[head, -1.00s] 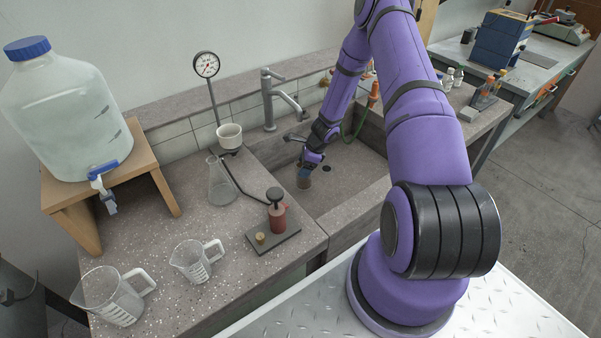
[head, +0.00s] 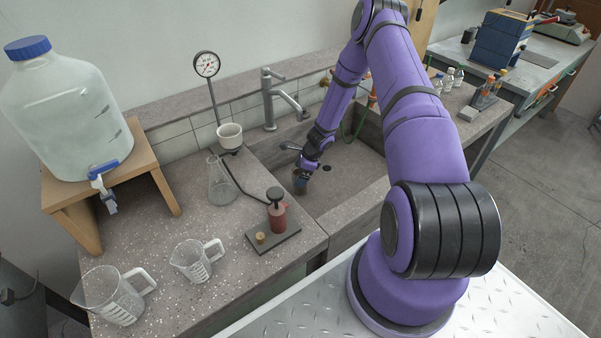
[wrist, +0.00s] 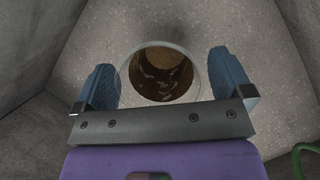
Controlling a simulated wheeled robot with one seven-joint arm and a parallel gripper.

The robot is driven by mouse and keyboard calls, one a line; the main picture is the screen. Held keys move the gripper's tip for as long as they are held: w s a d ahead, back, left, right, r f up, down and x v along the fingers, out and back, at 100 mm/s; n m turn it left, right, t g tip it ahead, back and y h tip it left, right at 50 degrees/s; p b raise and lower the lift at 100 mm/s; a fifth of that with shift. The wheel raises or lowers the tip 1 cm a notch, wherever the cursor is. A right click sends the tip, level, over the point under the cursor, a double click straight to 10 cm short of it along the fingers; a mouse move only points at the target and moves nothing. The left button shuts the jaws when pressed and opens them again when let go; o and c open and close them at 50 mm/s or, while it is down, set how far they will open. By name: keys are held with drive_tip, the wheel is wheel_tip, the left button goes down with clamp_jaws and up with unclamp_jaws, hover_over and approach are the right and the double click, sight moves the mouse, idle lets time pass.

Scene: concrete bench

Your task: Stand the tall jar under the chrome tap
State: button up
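The tall jar (head: 300,184) is a small, brownish round vessel low in the sink, mostly covered by my gripper in the head view. In the wrist view the jar (wrist: 166,46) shows from above as a clear round rim with a brown inside. My gripper (wrist: 165,80) has one blue finger on each side of it, both seeming to touch its wall. The gripper also shows in the head view (head: 303,172). Whether the jar's base touches the sink floor cannot be told. The chrome tap (head: 268,98) stands behind the sink, its spout behind and above the jar.
The sink (head: 345,185) has stone walls close around the gripper. A dark drain (head: 327,168) is to its right. A glass flask (head: 221,185), a gauge (head: 207,65) and a red pump (head: 277,213) stand on the bench to the left. A green hose hangs at the sink's right.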

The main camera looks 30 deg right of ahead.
drive_tip(key=v, duration=0.7)
drive_tip(key=shift+r, duration=0.4)
